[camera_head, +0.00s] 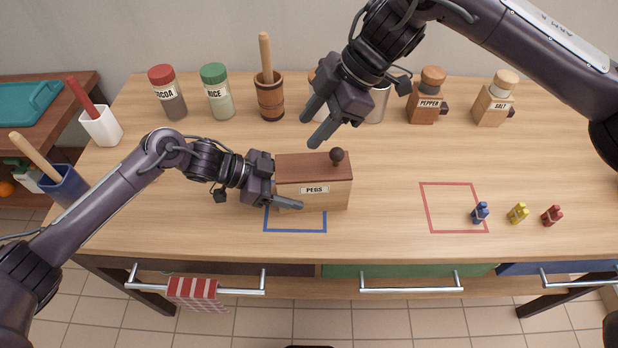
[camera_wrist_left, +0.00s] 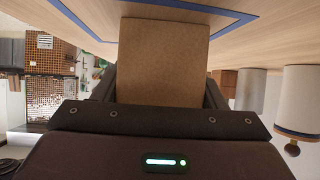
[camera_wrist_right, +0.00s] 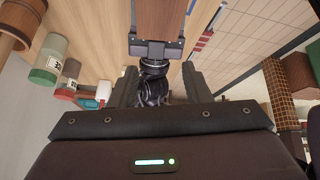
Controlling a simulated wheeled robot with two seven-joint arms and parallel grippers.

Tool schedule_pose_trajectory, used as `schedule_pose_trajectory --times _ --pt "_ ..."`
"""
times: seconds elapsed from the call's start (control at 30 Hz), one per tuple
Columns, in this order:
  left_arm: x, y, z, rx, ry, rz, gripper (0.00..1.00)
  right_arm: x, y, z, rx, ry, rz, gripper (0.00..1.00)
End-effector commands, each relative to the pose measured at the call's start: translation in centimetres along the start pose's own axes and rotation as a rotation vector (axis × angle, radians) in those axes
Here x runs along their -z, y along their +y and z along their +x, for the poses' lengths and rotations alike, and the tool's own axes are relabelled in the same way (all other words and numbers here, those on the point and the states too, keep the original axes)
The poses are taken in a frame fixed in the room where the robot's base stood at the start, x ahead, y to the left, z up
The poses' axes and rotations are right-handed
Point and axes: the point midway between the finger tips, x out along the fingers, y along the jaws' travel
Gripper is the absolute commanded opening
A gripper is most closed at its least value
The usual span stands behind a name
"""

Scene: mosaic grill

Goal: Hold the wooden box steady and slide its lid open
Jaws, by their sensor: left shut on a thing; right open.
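The wooden box (camera_head: 314,197), labelled PEGS, stands on the table, partly over the blue square outline. Its reddish-brown lid (camera_head: 300,166) covers the top, with a dark round knob (camera_head: 337,156) near the right end. My left gripper (camera_head: 285,190) is shut on the box's left end, one finger along the front face; the box's end fills the middle of the left wrist view (camera_wrist_left: 163,60). My right gripper (camera_head: 318,118) is open and empty, above and behind the box. In the right wrist view the lid (camera_wrist_right: 160,15) lies beyond the fingers, with my left gripper below it.
A red square outline (camera_head: 427,207) lies to the right, with blue (camera_head: 480,213), yellow (camera_head: 518,213) and red (camera_head: 552,216) pegs near it. Jars, a mortar (camera_head: 270,97), a pepper mill (camera_head: 427,97) and a salt mill (camera_head: 495,99) line the back.

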Motion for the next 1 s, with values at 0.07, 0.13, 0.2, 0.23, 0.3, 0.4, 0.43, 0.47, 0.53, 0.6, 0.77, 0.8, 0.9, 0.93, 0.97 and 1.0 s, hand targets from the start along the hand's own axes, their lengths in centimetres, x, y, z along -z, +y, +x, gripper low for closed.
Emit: schedule_pose_trajectory --times 0.07,0.13,0.2,0.23,0.3,0.4,0.43,0.47,0.53,0.6,0.77,0.8,0.9,0.93,0.97,1.0 --pt "-0.1 0.0 0.0 0.000 -0.001 -0.001 0.34 -1.4 -0.1 -1.6 -0.006 -0.053 0.081 0.44" --pt "-0.1 0.0 0.0 0.000 -0.001 -0.001 0.34 -2.3 -0.2 -2.5 -0.008 -0.083 0.134 0.44" --pt "-0.1 0.0 0.0 0.000 -0.001 -0.001 0.34 -2.8 -0.3 -3.0 -0.010 -0.101 0.166 0.44" --pt "-0.1 0.0 0.0 0.000 -0.001 -0.001 0.34 -2.9 -0.4 -3.1 -0.010 -0.105 0.174 0.44" --pt "-0.1 0.0 0.0 0.000 -0.001 -0.001 0.34 -3.2 -0.5 -3.0 -0.009 -0.111 0.185 0.44" --pt "-0.1 0.0 0.0 0.000 -0.001 -0.001 0.34 -3.7 -0.5 -2.3 -0.008 -0.113 0.187 0.44" --pt "-0.1 0.0 0.0 0.000 -0.001 -0.001 0.34 -3.9 -0.6 -2.0 -0.008 -0.113 0.187 0.44" --pt "-0.1 0.0 0.0 0.000 -0.001 0.000 0.34 -4.1 -0.6 -1.6 -0.008 -0.112 0.187 0.44" --pt "-0.1 0.0 0.0 0.000 -0.001 0.000 0.34 -4.6 -0.7 -0.8 -0.007 -0.111 0.187 0.44" --pt "-0.1 0.0 0.0 0.000 -0.001 0.000 0.34 -5.2 -0.8 0.1 -0.008 -0.110 0.187 0.44" --pt "-0.1 0.0 0.0 0.000 -0.001 0.000 0.34 -6.3 -1.0 2.2 -0.006 -0.109 0.187 0.44" --pt "-0.1 0.0 0.0 0.000 -0.001 0.000 0.34 -6.6 -1.0 2.7 -0.006 -0.108 0.187 0.44" --pt "0.0 0.0 0.0 0.000 -0.001 0.000 0.34 -7.2 -1.1 3.7 -0.007 -0.108 0.185 0.44" --pt "0.0 0.0 0.0 0.000 -0.001 0.000 0.34 -7.4 -1.1 3.9 -0.008 -0.108 0.185 0.44" --pt "0.0 0.0 0.0 0.000 -0.001 0.000 0.34 -7.5 -1.1 4.2 -0.008 -0.109 0.185 0.44" --pt "0.0 0.0 0.0 0.000 -0.001 0.000 0.34 -7.7 -1.1 4.4 -0.009 -0.109 0.185 0.44"
